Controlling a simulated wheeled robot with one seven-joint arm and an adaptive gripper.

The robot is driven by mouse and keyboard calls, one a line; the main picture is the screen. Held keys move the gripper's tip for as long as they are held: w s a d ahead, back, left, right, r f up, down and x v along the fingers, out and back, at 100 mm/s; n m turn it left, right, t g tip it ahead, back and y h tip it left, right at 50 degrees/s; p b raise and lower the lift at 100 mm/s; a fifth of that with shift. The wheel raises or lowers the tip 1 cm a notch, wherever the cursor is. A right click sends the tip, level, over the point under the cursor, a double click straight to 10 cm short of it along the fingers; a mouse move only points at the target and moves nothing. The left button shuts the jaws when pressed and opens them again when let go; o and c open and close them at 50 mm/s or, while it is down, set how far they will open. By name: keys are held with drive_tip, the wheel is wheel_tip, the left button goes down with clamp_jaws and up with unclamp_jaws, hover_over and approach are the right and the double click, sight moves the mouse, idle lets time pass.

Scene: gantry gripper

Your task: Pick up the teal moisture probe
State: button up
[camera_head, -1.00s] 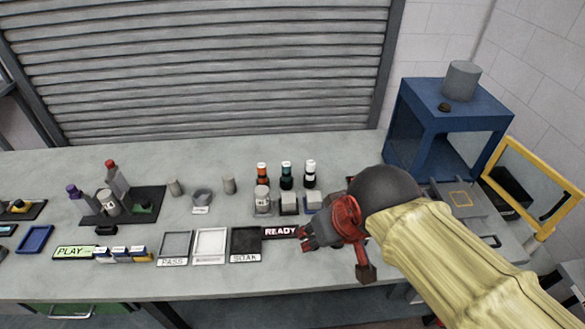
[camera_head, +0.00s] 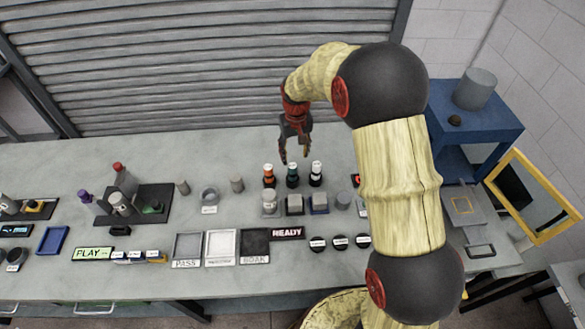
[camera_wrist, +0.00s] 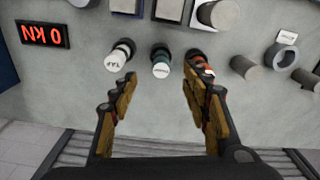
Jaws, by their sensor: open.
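The teal moisture probe (camera_head: 292,175) stands upright on the bench, in the middle of a row of three. It has a dark top part and a pale cap with small writing, seen in the wrist view (camera_wrist: 161,62). An orange probe (camera_head: 268,175) stands to its left and a black one with a white cap (camera_head: 316,174) to its right. My gripper (camera_head: 294,157) points down just above and behind the teal probe, open and empty. In the wrist view its fingers (camera_wrist: 161,80) are spread either side of the teal probe, and the right finger partly covers the orange probe (camera_wrist: 196,58).
Trays labelled PASS and SOAK (camera_head: 254,243) and a READY sign (camera_head: 288,233) lie nearer the front edge. Grey cylinders (camera_head: 237,185) are at left. A red display (camera_wrist: 43,34) is beside the row.

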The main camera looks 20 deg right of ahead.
sight(293, 171)
drive_tip(key=shift+g, duration=0.3)
drive_tip(key=f, duration=0.2)
drive_tip(key=w+f, duration=0.1)
drive_tip(key=f, duration=0.4)
drive_tip(key=shift+w+f+p, duration=0.2)
drive_tip(key=shift+w+p, duration=0.15)
drive_tip(key=shift+w, duration=0.05)
drive_tip(key=shift+w+f+b, duration=0.15)
drive_tip(key=shift+f+b, duration=0.05)
drive_tip(key=shift+f, duration=1.2)
drive_tip(key=shift+w+f+b, duration=0.1)
drive_tip(key=shift+f+b, duration=0.05)
drive_tip(key=shift+f, duration=1.2)
drive_tip(key=shift+c, duration=1.2)
clamp_jaws()
drive_tip(key=shift+r, duration=0.1)
